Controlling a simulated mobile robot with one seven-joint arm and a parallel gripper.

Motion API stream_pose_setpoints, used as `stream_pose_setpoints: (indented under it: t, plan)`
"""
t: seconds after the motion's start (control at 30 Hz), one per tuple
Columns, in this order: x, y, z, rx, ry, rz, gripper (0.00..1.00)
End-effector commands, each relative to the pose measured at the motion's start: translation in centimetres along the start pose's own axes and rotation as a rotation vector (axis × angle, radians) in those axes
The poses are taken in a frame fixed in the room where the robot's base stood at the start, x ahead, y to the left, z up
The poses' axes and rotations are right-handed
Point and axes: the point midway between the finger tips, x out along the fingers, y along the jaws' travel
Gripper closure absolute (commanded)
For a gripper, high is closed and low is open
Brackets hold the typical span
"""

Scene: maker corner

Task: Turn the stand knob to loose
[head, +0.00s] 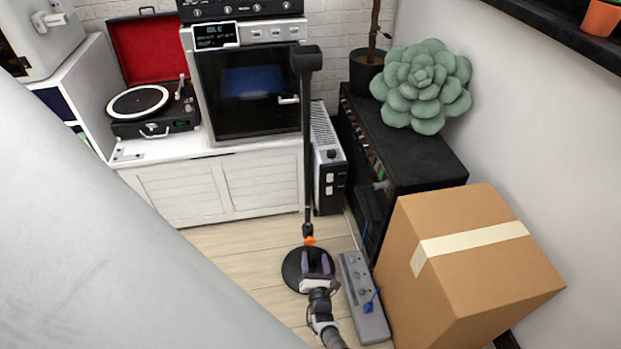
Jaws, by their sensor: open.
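A black stand has a tall pole (307,150), a dark block on top and a round base (290,272) on the wooden floor. A small orange knob (310,240) sits low on the pole, just above the base. My gripper (318,262) is over the base, its two purple-grey fingers apart and pointing towards the knob. The fingers are empty and sit just below the knob in the picture. I cannot tell the exact gap to the knob. The knob's setting is too small to read.
A grey panel with a blue plug (372,302) lies right of the gripper. A cardboard box (480,270) and black amplifier (425,160) stand further right. A heater (327,165) stands behind the pole. White cabinet (215,188) is at the back. Some bare floor lies left.

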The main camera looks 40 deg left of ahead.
Motion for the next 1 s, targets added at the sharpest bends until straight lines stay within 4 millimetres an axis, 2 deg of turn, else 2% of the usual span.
stream_pose_setpoints:
  t: [0.03, 0.1, 0.2, 0.27, 0.47, 0.8, 1.0]
  plan:
    - [-1.6, -0.7, -0.5, -0.054, 0.028, 0.017, 0.44]
    - [-3.0, -1.2, -1.3, -0.105, 0.054, 0.043, 0.44]
    - [-4.0, -1.6, -2.1, -0.141, 0.075, 0.065, 0.44]
    - [-3.9, -1.6, -2.4, -0.147, 0.078, 0.07, 0.44]
    - [-1.1, -1.5, -3.0, -0.146, 0.076, 0.074, 0.44]
    - [6.0, -1.0, -3.6, -0.147, 0.076, 0.073, 0.44]
    - [8.6, -0.8, -3.5, -0.146, 0.076, 0.071, 0.44]
